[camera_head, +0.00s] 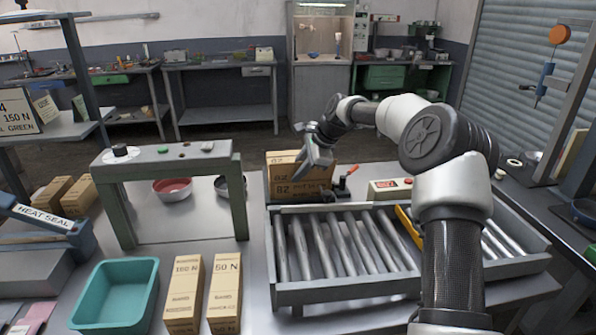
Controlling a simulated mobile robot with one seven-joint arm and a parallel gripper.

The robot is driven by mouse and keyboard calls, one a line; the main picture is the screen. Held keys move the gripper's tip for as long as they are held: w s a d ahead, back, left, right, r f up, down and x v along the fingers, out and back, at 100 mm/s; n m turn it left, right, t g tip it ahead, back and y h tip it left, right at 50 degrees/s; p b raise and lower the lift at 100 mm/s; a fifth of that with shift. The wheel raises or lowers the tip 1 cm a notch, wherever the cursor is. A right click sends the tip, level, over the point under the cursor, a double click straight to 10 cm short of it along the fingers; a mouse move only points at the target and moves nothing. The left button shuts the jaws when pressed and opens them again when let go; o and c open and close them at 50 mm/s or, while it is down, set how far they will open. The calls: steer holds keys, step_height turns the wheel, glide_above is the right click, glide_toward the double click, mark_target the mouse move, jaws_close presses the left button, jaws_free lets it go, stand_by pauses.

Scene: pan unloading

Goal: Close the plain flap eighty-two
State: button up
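A brown cardboard box marked 82 (284,187) stands behind the roller conveyor, near the middle of the view. An upper panel, also marked 82 (281,160), shows above its front face; I cannot tell whether this flap is raised or lies flat. My gripper (312,166) is at the right part of the box, pointing down and in front of it in the picture. It hides part of the box. The fingers are small and dark, so their opening and any contact with the flap are unclear.
The roller conveyor (408,288) lies in front of the box. A red-handled clamp (345,181) and a box with a red display (390,188) stand right of it. A grey-green frame (240,200) stands left. A teal bin (118,295) and two upright cartons are at front left.

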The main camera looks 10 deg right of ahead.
jaws_close()
stand_by(1.4)
